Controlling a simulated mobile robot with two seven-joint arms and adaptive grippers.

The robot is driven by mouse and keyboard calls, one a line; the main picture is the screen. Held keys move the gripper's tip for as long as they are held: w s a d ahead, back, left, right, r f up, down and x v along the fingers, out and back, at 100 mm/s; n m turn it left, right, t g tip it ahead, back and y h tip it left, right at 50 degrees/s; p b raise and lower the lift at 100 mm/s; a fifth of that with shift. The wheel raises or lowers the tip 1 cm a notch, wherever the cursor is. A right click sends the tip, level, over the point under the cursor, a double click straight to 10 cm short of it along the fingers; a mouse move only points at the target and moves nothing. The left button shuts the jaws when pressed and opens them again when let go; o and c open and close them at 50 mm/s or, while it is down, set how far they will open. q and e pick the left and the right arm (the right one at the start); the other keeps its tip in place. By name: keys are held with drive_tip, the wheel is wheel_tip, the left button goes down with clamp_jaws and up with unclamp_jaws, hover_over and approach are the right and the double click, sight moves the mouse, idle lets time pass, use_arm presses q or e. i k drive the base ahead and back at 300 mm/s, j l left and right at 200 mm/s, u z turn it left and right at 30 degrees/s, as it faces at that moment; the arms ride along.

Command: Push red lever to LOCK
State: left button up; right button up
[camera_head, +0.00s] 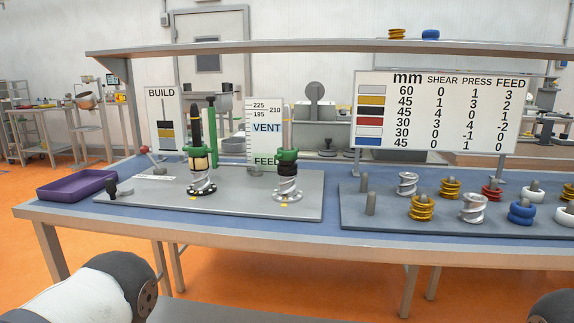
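The red lever (145,150) is at the left of a grey plate on the bench, in the head view. Its red ball tip stands up, and its thin shaft slants down to the right to a dark pivot. A small white label strip (155,178) lies in front of it; its text is too small to read. Neither of my grippers is in view. Only a white and dark link of my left arm shows at the bottom left, and a dark piece at the bottom right corner.
A purple tray (76,184) and a black knob (111,188) are left of the lever. Two screw stacks with green collars (200,152) stand to its right. A pegboard plate (400,222) holds several coloured screw rings. A shelf (300,47) spans above the bench.

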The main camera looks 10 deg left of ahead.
sight(145, 149)
drive_tip(key=i+j, duration=0.1)
drive_tip(key=j, duration=0.45)
drive_tip(key=i+j, duration=0.1)
drive_tip(key=j, duration=0.45)
drive_tip(key=i+j, duration=0.1)
drive_tip(key=j, duration=0.45)
